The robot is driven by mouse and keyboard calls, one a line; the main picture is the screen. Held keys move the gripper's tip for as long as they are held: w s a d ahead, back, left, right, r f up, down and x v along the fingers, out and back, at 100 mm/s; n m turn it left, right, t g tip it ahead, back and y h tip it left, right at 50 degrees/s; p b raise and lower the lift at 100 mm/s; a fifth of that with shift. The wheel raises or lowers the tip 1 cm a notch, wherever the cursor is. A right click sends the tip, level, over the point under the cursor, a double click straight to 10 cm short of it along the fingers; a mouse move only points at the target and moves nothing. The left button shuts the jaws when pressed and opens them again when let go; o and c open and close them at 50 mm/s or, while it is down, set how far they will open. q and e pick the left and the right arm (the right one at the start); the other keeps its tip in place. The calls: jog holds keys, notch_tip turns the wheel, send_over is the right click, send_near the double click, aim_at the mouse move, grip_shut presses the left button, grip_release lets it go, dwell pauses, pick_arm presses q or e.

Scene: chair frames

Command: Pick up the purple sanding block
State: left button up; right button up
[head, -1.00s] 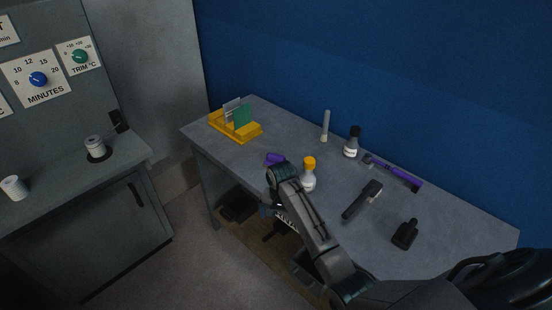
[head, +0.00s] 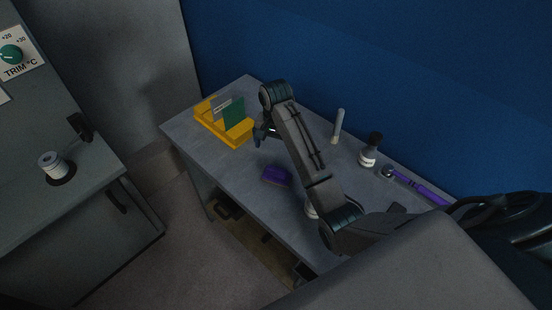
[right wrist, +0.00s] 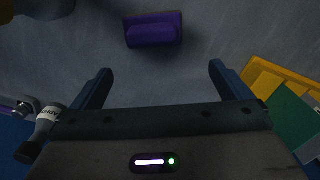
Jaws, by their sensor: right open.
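The purple sanding block (head: 276,176) lies on the grey table near its front left edge. It also shows at the top middle of the right wrist view (right wrist: 153,30), ahead of the fingertips and apart from them. My right gripper (head: 262,135) is above the table, farther back than the block and beside the yellow tray. In the right wrist view the two fingers of the right gripper (right wrist: 160,70) stand wide apart with nothing between them. My left gripper is in neither view.
A yellow tray (head: 236,138) holding a green card (head: 234,114) stands at the table's left end. A white stick (head: 338,126), a dark-capped bottle (head: 369,151) and a purple-handled tool (head: 428,192) lie or stand along the back. My arm partly hides a white bottle (head: 311,209).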

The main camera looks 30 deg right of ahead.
aim_at(277, 168)
jog(key=shift+s+a+f+b, duration=0.2)
jog(key=shift+s+f, duration=0.15)
jog(key=shift+f, duration=0.2)
jog(key=shift+s+a+f+b, duration=0.1)
jog(key=shift+s+f+b, duration=0.15)
jog(key=shift+f, duration=0.3)
jog(key=shift+s+a+f+p, duration=0.25)
jog(key=shift+s+f+p, duration=0.2)
jog(key=shift+f+p, duration=0.1)
jog(key=shift+d+f, duration=0.1)
jog(key=shift+f, duration=0.15)
notch_tip(277, 168, down, 5)
jog(key=p, duration=0.3)
jog(key=shift+d+r, duration=0.15)
jog(key=shift+r, duration=0.05)
jog(key=shift+f, duration=0.5)
jog(key=c, duration=1)
jog(key=shift+c, duration=0.8)
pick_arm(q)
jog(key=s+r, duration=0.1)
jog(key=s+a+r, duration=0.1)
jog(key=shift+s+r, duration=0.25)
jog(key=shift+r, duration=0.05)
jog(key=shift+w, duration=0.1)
